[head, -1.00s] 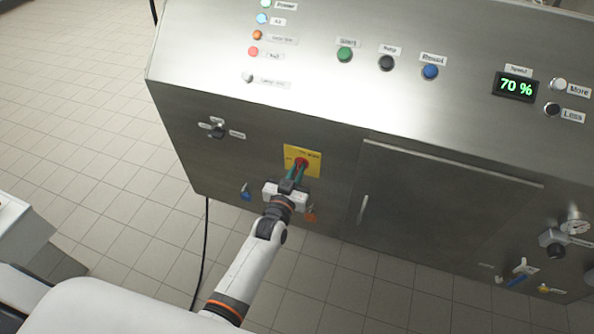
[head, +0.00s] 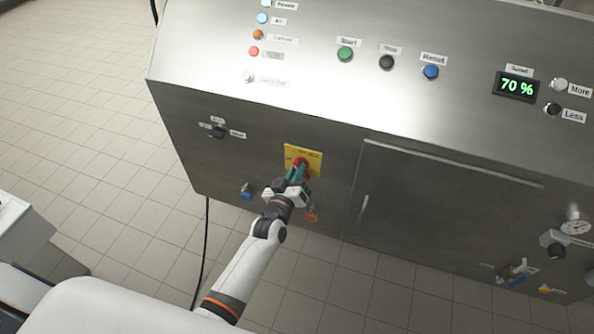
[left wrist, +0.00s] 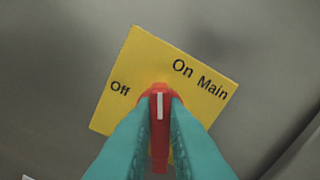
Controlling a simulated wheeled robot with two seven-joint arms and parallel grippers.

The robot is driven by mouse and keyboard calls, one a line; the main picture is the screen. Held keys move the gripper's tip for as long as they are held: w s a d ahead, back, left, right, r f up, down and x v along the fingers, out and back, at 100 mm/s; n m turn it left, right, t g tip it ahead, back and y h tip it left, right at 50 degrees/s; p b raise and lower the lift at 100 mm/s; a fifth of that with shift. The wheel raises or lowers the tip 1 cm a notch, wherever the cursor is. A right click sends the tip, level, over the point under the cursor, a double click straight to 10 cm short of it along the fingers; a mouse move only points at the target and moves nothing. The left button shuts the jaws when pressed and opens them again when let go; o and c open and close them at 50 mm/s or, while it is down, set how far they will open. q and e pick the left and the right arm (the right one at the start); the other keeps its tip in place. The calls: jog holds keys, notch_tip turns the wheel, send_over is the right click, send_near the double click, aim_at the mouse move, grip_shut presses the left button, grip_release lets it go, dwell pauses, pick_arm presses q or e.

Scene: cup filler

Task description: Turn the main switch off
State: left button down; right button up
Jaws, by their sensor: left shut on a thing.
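The main switch is a red knob (head: 301,161) on a yellow plate (head: 314,156) on the front of the steel machine. In the left wrist view the knob (left wrist: 159,91) has a white mark. The plate (left wrist: 143,58) reads Off at left and On Main at upper right, and looks tilted clockwise. The white mark points straight up in that view, between Off and On. My left gripper (head: 297,173) is shut on the knob, with a teal finger on each side; the fingers hide its lower sides. My right gripper is not in view.
A blue part (head: 246,192) and an orange part (head: 311,217) sit close on either side of my left gripper. A cabinet door with a handle (head: 363,208) is to the right. A small selector (head: 218,131) is at left. Several buttons and a 70 % display (head: 516,87) are above.

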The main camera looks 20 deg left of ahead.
pick_arm(q)
jog(key=n+b, duration=0.1)
jog(key=n, duration=0.3)
jog(key=n+b, duration=0.1)
jog(key=n, duration=0.3)
jog(key=n+b, duration=0.1)
jog(key=n, duration=0.3)
jog(key=shift+a+f, duration=0.15)
jog(key=shift+f, duration=0.1)
jog(key=shift+n, duration=0.3)
jog(key=c, duration=1.5)
grip_release()
jog(key=shift+o, duration=0.2)
